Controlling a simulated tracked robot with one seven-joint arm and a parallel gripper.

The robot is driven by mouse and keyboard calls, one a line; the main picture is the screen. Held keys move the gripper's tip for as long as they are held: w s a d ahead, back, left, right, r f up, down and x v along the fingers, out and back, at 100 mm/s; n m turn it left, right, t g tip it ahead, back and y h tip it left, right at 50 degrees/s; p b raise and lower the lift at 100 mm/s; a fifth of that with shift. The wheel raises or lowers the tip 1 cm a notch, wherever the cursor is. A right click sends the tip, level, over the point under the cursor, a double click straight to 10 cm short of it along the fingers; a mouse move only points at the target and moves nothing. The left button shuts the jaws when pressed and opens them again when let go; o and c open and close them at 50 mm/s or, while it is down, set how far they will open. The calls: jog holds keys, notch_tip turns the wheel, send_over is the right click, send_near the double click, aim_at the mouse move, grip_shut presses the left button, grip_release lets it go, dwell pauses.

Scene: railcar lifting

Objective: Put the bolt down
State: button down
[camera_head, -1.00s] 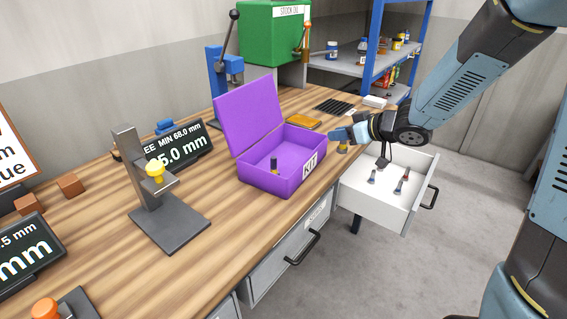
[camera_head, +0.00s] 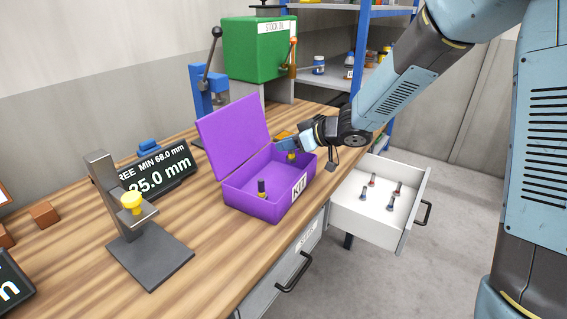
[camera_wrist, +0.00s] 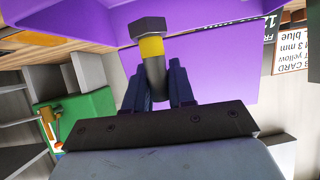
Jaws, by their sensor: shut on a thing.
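My gripper (camera_head: 289,146) is shut on a bolt (camera_head: 291,156) with a yellow band. In the wrist view the bolt (camera_wrist: 153,68) shows its dark hex head, yellow band and grey shank between the blue fingers (camera_wrist: 158,88). The gripper holds it over the right back part of the open purple kit box (camera_head: 243,202). I cannot tell whether the bolt touches the box floor. Another yellow-banded dark bolt (camera_head: 262,190) stands inside the box near its front left. The purple box also fills much of the wrist view (camera_wrist: 215,60).
An open white drawer (camera_head: 370,226) holds several bolts below the bench's right edge. A grey gauge stand (camera_head: 150,257) with a yellow knob is left of the box. The raised lid (camera_head: 232,135) rises behind it. A green stock bin (camera_head: 258,48) stands farther back.

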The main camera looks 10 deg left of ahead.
aim_at(295, 157)
jog(key=a+f, duration=0.1)
jog(key=w+a+f, duration=0.1)
jog(key=f, duration=0.1)
jog(key=w+a+f, duration=0.1)
jog(key=shift+w+f, duration=0.15)
jog(key=shift+f, duration=0.2)
jog(key=shift+w+a+f, duration=0.1)
jog(key=shift+f, duration=1.55)
jog(key=shift+f, duration=0.1)
jog(key=c, duration=1)
grip_release()
jog(key=shift+o, duration=0.2)
jog(key=v, duration=1.2)
